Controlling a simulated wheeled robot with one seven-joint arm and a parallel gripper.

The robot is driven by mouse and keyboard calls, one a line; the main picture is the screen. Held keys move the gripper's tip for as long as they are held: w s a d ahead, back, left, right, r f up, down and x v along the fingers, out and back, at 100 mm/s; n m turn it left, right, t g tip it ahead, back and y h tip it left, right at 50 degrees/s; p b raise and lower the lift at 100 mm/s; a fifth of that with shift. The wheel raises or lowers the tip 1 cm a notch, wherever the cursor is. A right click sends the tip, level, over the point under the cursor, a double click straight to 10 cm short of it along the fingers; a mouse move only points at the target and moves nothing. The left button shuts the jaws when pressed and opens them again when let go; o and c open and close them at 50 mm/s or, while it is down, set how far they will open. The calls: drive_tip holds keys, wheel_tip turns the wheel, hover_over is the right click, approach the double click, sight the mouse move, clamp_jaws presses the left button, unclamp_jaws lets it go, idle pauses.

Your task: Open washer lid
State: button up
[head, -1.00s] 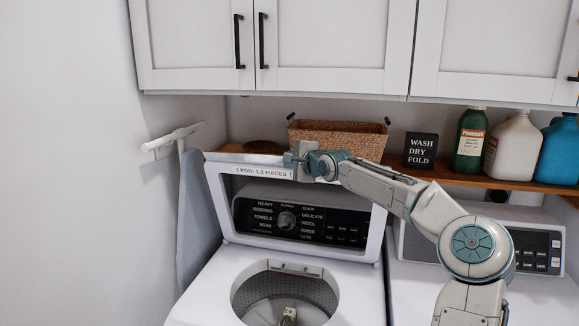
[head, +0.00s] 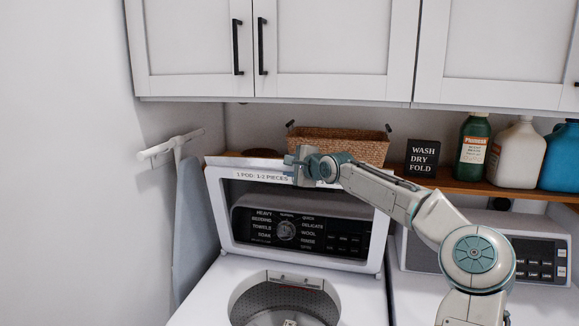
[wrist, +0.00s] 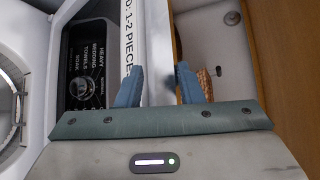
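The washer lid (head: 216,215) stands raised, near upright, at the back of the white washer, with its label strip along the top. The round tub opening (head: 284,284) below it is uncovered. My gripper (head: 292,165) is at the lid's top edge, around the middle of its width. In the wrist view, my gripper's (wrist: 160,82) two blue fingers are spread apart, one on the label side and one on the shelf side, with the white top edge of the lid (wrist: 158,50) between them. Whether both fingers touch the lid cannot be told.
A wooden shelf (head: 457,187) runs behind the lid, carrying a wicker basket (head: 345,146), a black sign (head: 422,157) and several bottles. White cabinets (head: 330,50) hang above. The dryer (head: 440,283) stands at right. A folded ironing board (head: 190,225) hangs on the left wall.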

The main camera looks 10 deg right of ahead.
drive_tip(key=shift+s+r, duration=0.1)
drive_tip(key=b+v, duration=0.5)
drive_tip(key=v, duration=0.8)
drive_tip(key=shift+s+d, duration=0.2)
drive_tip(key=shift+s, duration=0.15)
drive_tip(key=shift+r, duration=0.1)
